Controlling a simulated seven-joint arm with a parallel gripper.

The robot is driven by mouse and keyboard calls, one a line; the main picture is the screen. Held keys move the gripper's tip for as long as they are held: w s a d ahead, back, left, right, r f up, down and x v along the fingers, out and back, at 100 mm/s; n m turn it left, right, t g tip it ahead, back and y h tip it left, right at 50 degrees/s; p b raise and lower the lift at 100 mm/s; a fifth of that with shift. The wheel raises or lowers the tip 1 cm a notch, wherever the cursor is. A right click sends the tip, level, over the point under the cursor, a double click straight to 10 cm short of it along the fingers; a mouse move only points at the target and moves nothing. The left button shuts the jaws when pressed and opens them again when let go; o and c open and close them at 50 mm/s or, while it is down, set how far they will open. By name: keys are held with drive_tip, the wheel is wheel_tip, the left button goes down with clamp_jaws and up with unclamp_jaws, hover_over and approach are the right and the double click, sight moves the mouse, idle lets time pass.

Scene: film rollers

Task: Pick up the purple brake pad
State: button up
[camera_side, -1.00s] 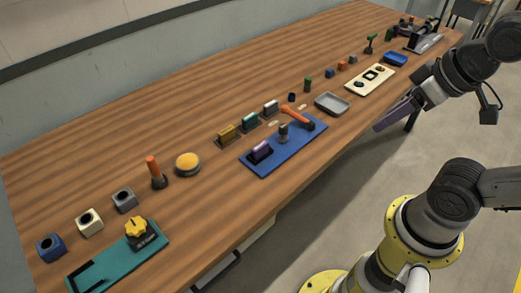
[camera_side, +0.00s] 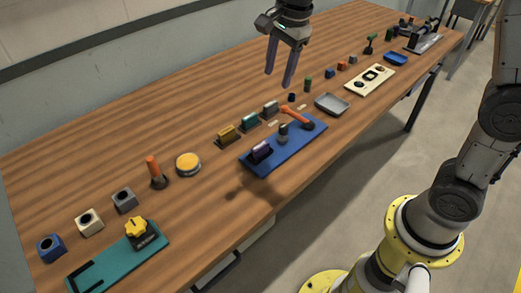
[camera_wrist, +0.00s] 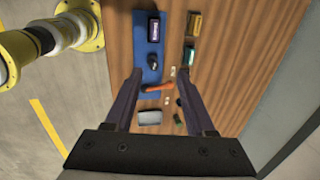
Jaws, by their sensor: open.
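The purple brake pad (camera_side: 261,149) stands in a dark holder at the left end of the blue mat (camera_side: 262,170) in the side view. In the wrist view it shows near the top (camera_wrist: 154,28), at the far end of the blue mat (camera_wrist: 140,40). My gripper (camera_side: 279,80) is open and empty, high above the table, fingers pointing down. In the wrist view its two fingers (camera_wrist: 158,86) frame an orange-handled tool on the mat, and the brake pad lies beyond their tips.
A grey cylinder (camera_side: 283,133) and an orange-handled hammer (camera_side: 297,116) share the mat. Yellow (camera_side: 228,133), teal (camera_side: 250,121) and grey (camera_side: 271,107) pads stand in holders behind it. A grey tray (camera_side: 332,103) lies to the right. Bare wood fills the table's back left.

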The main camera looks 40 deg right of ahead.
drive_tip(key=w+a+f+g, duration=0.2)
drive_tip(key=w+f, duration=0.2)
drive_tip(key=f, duration=0.4)
hover_over(261, 146)
drive_tip(key=f, duration=0.9)
drive_tip(key=shift+w+d, duration=0.1)
drive_tip(key=shift+w, duration=0.25)
drive_tip(key=shift+s+f, duration=0.15)
drive_tip(key=shift+f, duration=1.45)
drive_tip(key=shift+s+f, duration=0.1)
drive_tip(key=shift+f, duration=1.5)
drive_tip(key=shift+c, duration=0.3)
clamp_jaws()
